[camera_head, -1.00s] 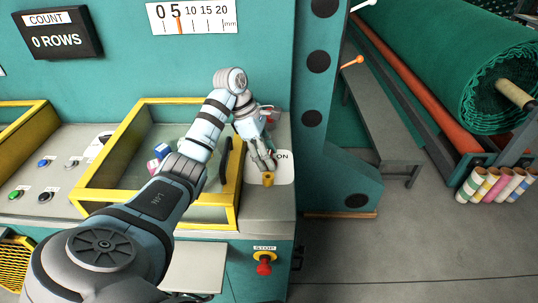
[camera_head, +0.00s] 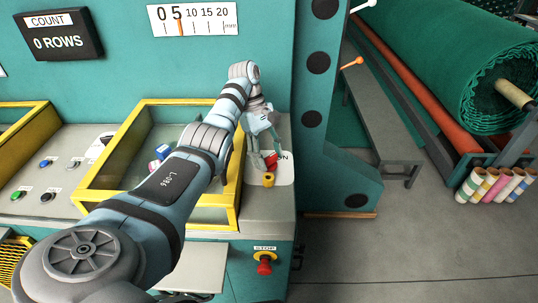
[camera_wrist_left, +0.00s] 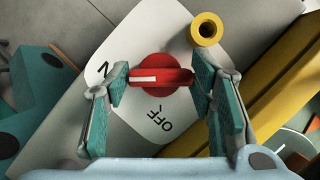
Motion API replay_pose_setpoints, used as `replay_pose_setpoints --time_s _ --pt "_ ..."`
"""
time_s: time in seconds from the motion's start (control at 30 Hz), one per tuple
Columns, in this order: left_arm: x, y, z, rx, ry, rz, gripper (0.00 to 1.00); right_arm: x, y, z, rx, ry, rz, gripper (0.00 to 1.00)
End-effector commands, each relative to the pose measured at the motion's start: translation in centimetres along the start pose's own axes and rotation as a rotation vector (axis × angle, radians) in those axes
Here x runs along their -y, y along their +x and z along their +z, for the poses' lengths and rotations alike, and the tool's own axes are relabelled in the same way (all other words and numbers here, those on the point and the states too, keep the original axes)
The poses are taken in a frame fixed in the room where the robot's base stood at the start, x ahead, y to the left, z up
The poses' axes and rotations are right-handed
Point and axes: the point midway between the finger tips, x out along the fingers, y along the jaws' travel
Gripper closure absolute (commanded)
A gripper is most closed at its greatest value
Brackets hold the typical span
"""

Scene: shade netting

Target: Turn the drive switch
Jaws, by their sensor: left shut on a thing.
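The drive switch (camera_wrist_left: 160,80) is a round red knob with a raised bar across it, on a white plate (camera_wrist_left: 125,50). A white mark on the bar's left half points towards a partly hidden label ending in N in the left wrist view; OFF is printed below the knob. In the head view the red switch (camera_head: 271,161) shows at the panel's right end, partly behind the fingers. My left gripper (camera_head: 265,163) is shut on it, with a teal-padded finger at each end of the bar in the left wrist view (camera_wrist_left: 160,83). My right gripper is out of view.
A short yellow hollow post (camera_head: 268,180) stands close beside the switch. A yellow-framed clear guard (camera_head: 231,212) lies just left. A red stop button (camera_head: 264,267) is below on the front. Several other buttons (camera_head: 47,197) sit at the left.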

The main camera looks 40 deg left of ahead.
Motion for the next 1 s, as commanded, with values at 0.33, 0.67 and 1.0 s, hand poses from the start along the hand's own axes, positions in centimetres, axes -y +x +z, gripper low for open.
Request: replay_pose_setpoints --time_s 0.33,0.67,1.0 --pt "-0.02 -0.17 -0.12 -0.004 0.006 0.001 0.78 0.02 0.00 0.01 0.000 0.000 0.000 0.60" --pt "-0.06 -0.10 -0.01 -0.002 0.007 0.000 0.30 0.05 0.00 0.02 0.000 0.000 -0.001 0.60" --pt "-0.02 -0.06 0.00 -0.001 0.006 -0.001 0.30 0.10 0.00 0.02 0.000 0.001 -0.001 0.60"
